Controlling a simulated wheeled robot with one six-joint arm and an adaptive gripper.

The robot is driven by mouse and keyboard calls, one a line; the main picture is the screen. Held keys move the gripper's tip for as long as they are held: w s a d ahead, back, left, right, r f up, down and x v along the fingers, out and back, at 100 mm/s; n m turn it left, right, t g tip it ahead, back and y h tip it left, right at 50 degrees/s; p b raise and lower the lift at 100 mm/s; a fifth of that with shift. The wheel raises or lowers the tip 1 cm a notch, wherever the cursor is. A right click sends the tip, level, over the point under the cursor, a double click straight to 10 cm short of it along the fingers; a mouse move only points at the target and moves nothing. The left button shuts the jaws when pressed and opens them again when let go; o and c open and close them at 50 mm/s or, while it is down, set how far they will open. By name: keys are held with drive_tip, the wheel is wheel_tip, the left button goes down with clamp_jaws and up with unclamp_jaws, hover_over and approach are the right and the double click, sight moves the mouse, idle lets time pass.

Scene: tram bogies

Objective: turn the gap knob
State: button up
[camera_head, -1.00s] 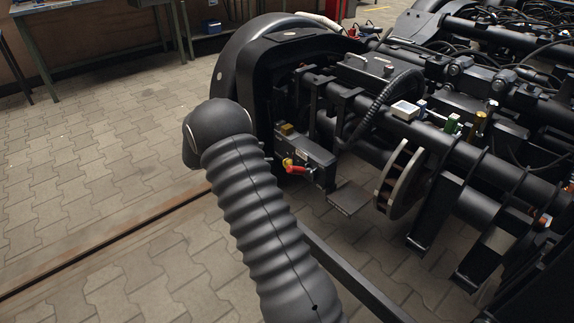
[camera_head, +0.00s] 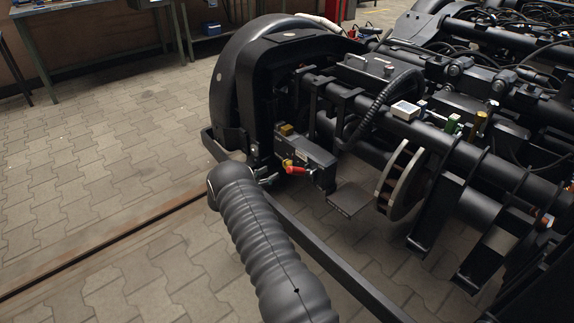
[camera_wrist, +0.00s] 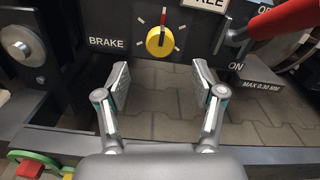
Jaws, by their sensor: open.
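A round yellow knob (camera_wrist: 160,42) with a dark upright bar and a red mark at its top sits on a dark panel in the wrist view, right of the word BRAKE. My gripper (camera_wrist: 161,88) is open and empty. Its two fingers stand apart below the knob in the picture, one to each side, and do not touch it. In the head view the end of my arm is low in front of the box (camera_head: 318,160) on the bogie; my fingers are mostly hidden there.
A red lever handle (camera_wrist: 288,18) is at the upper right of the wrist view and also shows in the head view (camera_head: 296,169). A MAX 0.30 MM plate (camera_wrist: 262,85) is below it. A dark rail (camera_head: 335,262) runs below the box. Paved floor lies left.

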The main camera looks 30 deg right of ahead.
sight(285, 165)
drive_tip(key=d, duration=0.3)
drive_tip(key=w+d, duration=0.1)
drive_tip(key=d, duration=0.5)
drive_tip(key=shift+w+d, duration=0.15)
drive_tip(key=shift+d, duration=0.05)
drive_tip(key=c, duration=1.1)
